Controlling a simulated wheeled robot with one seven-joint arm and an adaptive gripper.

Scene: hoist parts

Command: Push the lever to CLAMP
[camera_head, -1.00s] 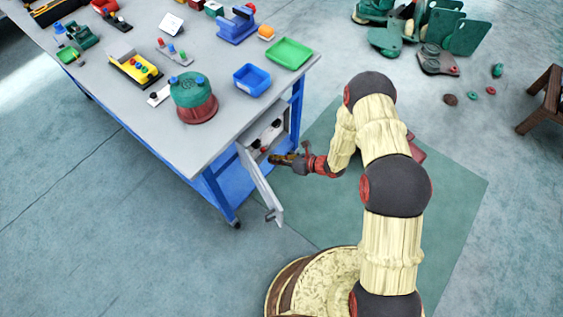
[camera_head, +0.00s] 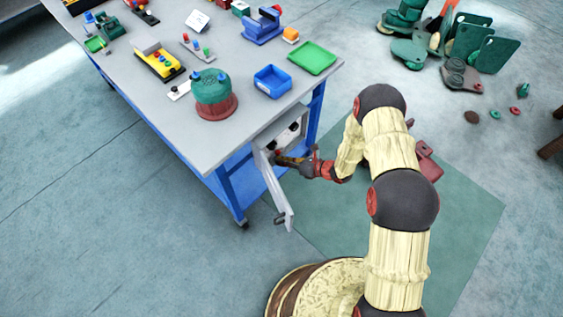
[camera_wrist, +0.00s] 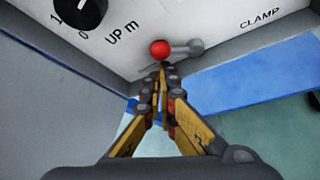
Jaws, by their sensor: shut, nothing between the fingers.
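The lever shows in the wrist view as a red ball (camera_wrist: 160,50) on a short grey arm (camera_wrist: 187,47), pointing left from its pivot. The word CLAMP (camera_wrist: 260,18) is printed on the white panel (camera_wrist: 225,22), right of and above the pivot. My gripper (camera_wrist: 162,72) is shut and empty, its fingertips just below the red ball; I cannot tell whether they touch it. In the head view my gripper (camera_head: 281,157) is at the open box under the workbench. The lever is too small to make out there.
A black knob (camera_wrist: 80,12) marked 1 and 0 is left of the lever. The box's open door (camera_head: 274,190) hangs toward the floor beside my gripper. The workbench (camera_head: 215,150) overhangs the box. A blue surface (camera_wrist: 250,85) lies below the panel.

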